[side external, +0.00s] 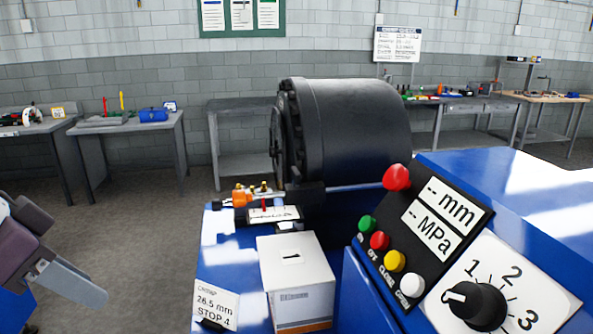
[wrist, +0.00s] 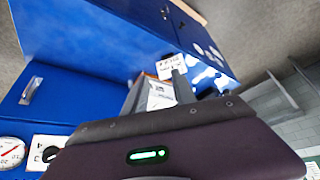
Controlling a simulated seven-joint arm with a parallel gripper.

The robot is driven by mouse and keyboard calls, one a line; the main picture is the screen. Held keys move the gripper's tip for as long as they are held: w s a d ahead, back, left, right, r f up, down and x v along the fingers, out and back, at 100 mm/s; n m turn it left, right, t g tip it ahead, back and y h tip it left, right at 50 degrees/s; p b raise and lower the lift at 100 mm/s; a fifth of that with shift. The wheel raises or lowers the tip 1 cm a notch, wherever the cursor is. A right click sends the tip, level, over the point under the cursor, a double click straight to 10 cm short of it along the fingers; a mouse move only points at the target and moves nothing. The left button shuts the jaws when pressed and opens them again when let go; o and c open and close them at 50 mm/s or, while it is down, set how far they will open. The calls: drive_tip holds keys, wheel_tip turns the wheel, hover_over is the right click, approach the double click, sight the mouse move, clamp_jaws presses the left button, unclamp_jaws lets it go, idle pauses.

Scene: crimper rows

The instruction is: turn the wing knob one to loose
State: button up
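No part can be surely told as wing knob one. A black selector knob (side external: 480,304) sits on a white plate marked 1, 2, 3 on the sloped panel in the side external view; its white-tipped end points left, below the 1. Small orange and brass fittings (side external: 252,193) stand on the fixture by the black drum. My gripper (side external: 80,285) is at the lower left, cut by the frame edge, apart from the panel and fixture. In the wrist view its two grey fingers (wrist: 160,90) stand apart with nothing seen held between them.
A black panel (side external: 425,222) carries red, green, yellow and white buttons. A white box (side external: 297,275) and a card reading 26.5 mm STOP 4 (side external: 215,305) stand on the blue machine top. The black drum (side external: 350,130) rises behind. A dial gauge (wrist: 10,152) shows in the wrist view.

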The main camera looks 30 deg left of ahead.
wheel_tip(320, 180, up, 8)
drive_tip(key=w+d+r+t+h, duration=0.25)
drive_tip(key=w+d+r, duration=0.2)
drive_tip(key=w, duration=0.45)
drive_tip(key=w+d+r+t+h, duration=0.1)
drive_tip(key=w+d+r+t, duration=0.25)
drive_tip(key=w+d, duration=0.4)
drive_tip(key=w+d+r+t+h, duration=0.2)
drive_tip(key=w+d+r, duration=0.25)
drive_tip(key=w, duration=0.65)
drive_tip(key=w+r+n+t+y, duration=0.1)
drive_tip(key=w+n+t+y, duration=0.1)
drive_tip(key=w, duration=0.4)
drive_tip(key=n+g+y, duration=0.2)
drive_tip(key=n+y, duration=0.5)
drive_tip(key=y, duration=0.8)
hover_over(299, 176)
drive_tip(key=s+d, duration=0.2)
drive_tip(key=d, duration=0.2)
wheel_tip(299, 176, down, 13)
wheel_tip(299, 176, down, 6)
drive_tip(key=s+y, duration=0.1)
drive_tip(key=shift+g, duration=0.4)
drive_tip(key=x, duration=0.7)
drive_tip(key=shift+s+a+r, duration=0.15)
drive_tip(key=shift+s+a, duration=0.1)
drive_tip(key=shift+a, duration=0.1)
drive_tip(key=shift+w+a, duration=0.1)
drive_tip(key=shift+w, duration=0.05)
clamp_jaws()
